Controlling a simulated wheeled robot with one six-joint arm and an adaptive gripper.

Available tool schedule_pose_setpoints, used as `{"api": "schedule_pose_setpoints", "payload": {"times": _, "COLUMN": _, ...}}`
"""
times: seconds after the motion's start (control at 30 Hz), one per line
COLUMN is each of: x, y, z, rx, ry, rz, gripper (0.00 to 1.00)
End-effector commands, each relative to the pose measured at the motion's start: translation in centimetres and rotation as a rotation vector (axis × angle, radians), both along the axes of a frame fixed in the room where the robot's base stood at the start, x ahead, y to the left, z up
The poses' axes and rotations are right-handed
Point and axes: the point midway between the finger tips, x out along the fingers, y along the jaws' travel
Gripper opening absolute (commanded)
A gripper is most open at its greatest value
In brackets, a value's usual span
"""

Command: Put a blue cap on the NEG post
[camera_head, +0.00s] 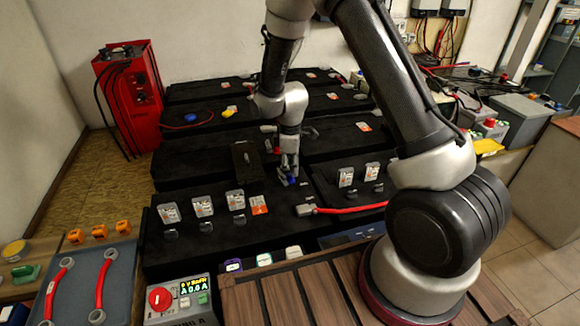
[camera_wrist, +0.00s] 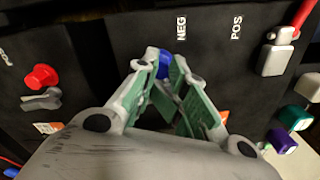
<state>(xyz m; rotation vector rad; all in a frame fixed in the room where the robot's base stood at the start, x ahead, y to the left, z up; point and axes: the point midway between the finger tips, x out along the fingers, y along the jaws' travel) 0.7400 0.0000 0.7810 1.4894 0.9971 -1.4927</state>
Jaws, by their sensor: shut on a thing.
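My gripper (camera_head: 288,172) is low over the black battery bank, its fingers pointing down. It is shut on a blue cap, which shows between the fingertips in the wrist view (camera_wrist: 163,62) and as a small blue patch in the head view (camera_head: 284,181). The white NEG label (camera_wrist: 181,28) is on the black battery top just beyond the cap, and the POS label (camera_wrist: 236,28) is to its right. The NEG post itself is hidden by my fingers and the cap. I cannot tell whether the cap touches it.
A metal lug on a red cable (camera_wrist: 278,52) is right of the gripper. A red cap (camera_wrist: 42,76) sits at left beside a grey clamp. Several grey terminals with white tags stand along the near battery row. A red charger cabinet (camera_head: 130,95) stands at back left.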

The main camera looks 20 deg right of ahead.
Motion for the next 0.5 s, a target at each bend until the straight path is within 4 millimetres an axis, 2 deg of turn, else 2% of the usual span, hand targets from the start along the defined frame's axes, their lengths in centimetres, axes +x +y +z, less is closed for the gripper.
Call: {"api": "schedule_pose_setpoints", "payload": {"times": 0.5, "x": 0.07, "y": 0.02, "z": 0.95, "rx": 0.001, "ry": -0.001, "rz": 0.001, "gripper": 0.00}}
